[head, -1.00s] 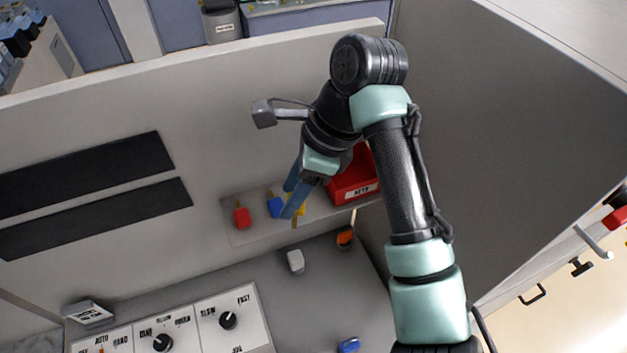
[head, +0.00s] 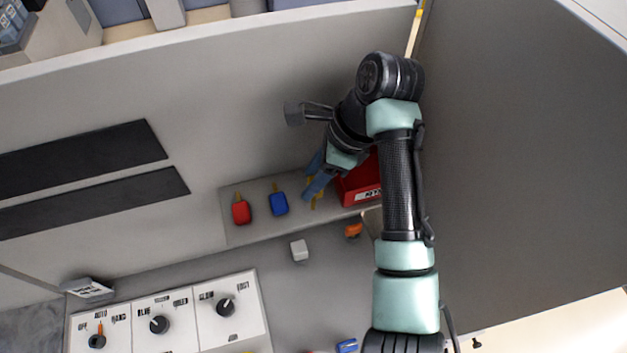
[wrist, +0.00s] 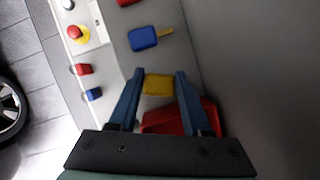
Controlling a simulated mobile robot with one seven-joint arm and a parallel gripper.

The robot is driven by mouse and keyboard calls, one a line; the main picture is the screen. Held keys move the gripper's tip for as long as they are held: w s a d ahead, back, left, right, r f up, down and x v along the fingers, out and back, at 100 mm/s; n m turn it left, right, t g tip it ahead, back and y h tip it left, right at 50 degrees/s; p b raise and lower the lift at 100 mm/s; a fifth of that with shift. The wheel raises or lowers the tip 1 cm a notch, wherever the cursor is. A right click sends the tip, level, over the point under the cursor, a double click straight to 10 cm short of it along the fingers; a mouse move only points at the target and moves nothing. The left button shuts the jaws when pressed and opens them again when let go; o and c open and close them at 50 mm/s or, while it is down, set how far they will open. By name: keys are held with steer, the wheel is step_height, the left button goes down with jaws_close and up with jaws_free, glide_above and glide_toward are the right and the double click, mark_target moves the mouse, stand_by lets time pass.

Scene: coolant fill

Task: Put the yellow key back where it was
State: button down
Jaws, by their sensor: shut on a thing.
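My gripper (head: 316,184) has blue fingers and is shut on the yellow key (wrist: 158,84), which sits between the fingertips in the wrist view. In the head view the fingers mostly hide the key; only small yellow bits show. The gripper is over the grey ledge (head: 240,234), between the blue key (head: 279,205) and the red bin (head: 356,188). The red key (head: 241,212) lies left of the blue key. Whether the yellow key touches the ledge cannot be told.
The red bin with a white label is close at the gripper's right, partly behind my arm. A white block (head: 299,250) and an orange item (head: 353,230) are in front of the ledge. A control panel with knobs (head: 225,307) is at lower left. Walls stand behind and right.

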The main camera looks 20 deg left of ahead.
steer(key=shift+s+f, duration=0.2)
steer(key=shift+f, duration=0.9)
steer(key=shift+c, duration=1.8)
jaws_free()
steer(key=shift+w, duration=0.15)
steer(key=s+v, duration=0.1)
steer(key=v, duration=1.1)
steer(key=shift+w, duration=0.45)
